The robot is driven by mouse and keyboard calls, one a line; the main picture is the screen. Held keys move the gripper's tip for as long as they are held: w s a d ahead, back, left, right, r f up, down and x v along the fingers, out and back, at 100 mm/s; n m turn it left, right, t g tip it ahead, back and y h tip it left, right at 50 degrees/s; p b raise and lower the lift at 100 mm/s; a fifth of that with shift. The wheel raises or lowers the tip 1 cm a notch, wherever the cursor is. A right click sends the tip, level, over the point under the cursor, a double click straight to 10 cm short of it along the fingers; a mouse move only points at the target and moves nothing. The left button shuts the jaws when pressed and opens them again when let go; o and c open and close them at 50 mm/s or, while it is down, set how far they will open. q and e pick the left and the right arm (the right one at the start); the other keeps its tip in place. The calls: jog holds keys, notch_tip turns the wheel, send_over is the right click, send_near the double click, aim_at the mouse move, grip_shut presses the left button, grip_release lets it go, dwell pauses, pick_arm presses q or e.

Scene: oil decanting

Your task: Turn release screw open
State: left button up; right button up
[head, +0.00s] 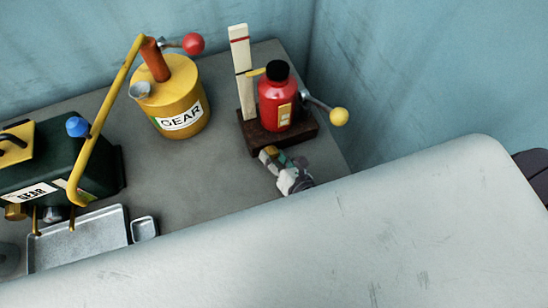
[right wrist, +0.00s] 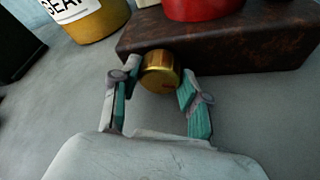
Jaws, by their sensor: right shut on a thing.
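The release screw is a brass round knob (right wrist: 160,70) at the front face of a dark brown base block (right wrist: 225,45). In the head view this block (head: 302,134) carries a red bottle with a black cap (head: 278,98). My right gripper (head: 273,162) is at the front of the block. In the right wrist view its teal-padded fingers (right wrist: 160,84) stand on either side of the knob, shut on it. The knob's rear, where it meets the block, is hidden. My left gripper is not in view.
A yellow GEAR can (head: 176,98) with a red-knobbed pump stands left of the block. A dark green GEAR box (head: 62,160) and a metal tray (head: 100,224) are farther left. A lever with a yellow ball (head: 339,116) sticks out right of the bottle, near the bench edge.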

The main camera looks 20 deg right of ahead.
dwell(0.3)
jog(key=o, duration=1.1)
jog(key=shift+o, duration=0.2)
